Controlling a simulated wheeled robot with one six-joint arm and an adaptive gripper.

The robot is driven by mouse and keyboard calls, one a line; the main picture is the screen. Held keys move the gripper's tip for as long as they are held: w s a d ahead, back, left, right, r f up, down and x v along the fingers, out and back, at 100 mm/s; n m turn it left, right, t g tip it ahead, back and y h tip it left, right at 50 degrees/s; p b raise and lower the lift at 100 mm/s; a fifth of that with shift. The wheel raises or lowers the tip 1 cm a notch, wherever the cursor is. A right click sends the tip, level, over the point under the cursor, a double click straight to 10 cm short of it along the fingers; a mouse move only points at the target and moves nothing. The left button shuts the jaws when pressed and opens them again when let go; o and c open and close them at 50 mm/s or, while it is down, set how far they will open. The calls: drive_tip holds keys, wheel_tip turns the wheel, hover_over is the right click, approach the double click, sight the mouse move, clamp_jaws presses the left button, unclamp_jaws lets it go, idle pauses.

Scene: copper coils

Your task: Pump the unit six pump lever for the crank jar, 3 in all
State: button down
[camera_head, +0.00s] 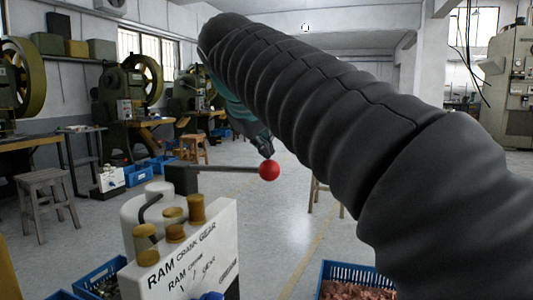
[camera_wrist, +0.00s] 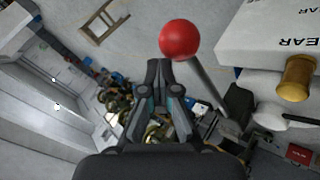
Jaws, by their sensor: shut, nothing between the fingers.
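The pump lever (camera_head: 222,169) is a thin grey rod with a red ball knob (camera_head: 269,170) at its free end. It runs roughly level from a dark block (camera_head: 181,179) above a white lubricator (camera_head: 190,262) lettered "RAM CRANK GEAR". My gripper (camera_head: 266,150) is shut and empty, its tips just above the ball in the head view. In the wrist view the shut fingers (camera_wrist: 158,68) lie beside the ball (camera_wrist: 179,39), and the rod (camera_wrist: 207,85) passes to their right. I cannot tell whether they touch the ball. No unit number is readable.
Brass caps (camera_head: 196,209) stand on top of the lubricator. A blue crate (camera_head: 352,272) of copper-coloured pieces is at the lower right, and another blue crate (camera_head: 98,276) at the lower left. A stool (camera_head: 48,200) and presses stand behind; open floor lies between.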

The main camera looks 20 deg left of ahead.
sight(266, 164)
drive_tip(key=shift+d+f+b, duration=0.15)
drive_tip(key=shift+f+b, duration=0.65)
drive_tip(key=shift+f, duration=0.3)
drive_tip(key=shift+d+f+b, duration=0.15)
drive_tip(key=shift+f+b, duration=0.65)
drive_tip(key=shift+f, duration=0.3)
idle(2.1)
drive_tip(key=shift+r, duration=0.1)
idle(0.4)
drive_tip(key=shift+a+r+p, duration=0.2)
drive_tip(key=shift+r+p, duration=0.95)
drive_tip(key=shift+p, duration=0.2)
drive_tip(key=shift+a+r+p, duration=0.15)
drive_tip(key=shift+r+p, duration=1.05)
drive_tip(key=shift+p, duration=0.1)
drive_tip(key=shift+a+r+p, duration=0.2)
drive_tip(key=shift+r+p, duration=0.95)
drive_tip(key=shift+p, duration=0.2)
wheel_tip(266, 164, up, 3)
drive_tip(key=p, duration=0.3)
drive_tip(key=shift+a+f, duration=0.1)
drive_tip(key=shift+a, duration=0.05)
drive_tip(key=shift+w+a+r, duration=0.1)
drive_tip(key=shift+a+r, duration=0.1)
drive_tip(key=shift+r, duration=0.85)
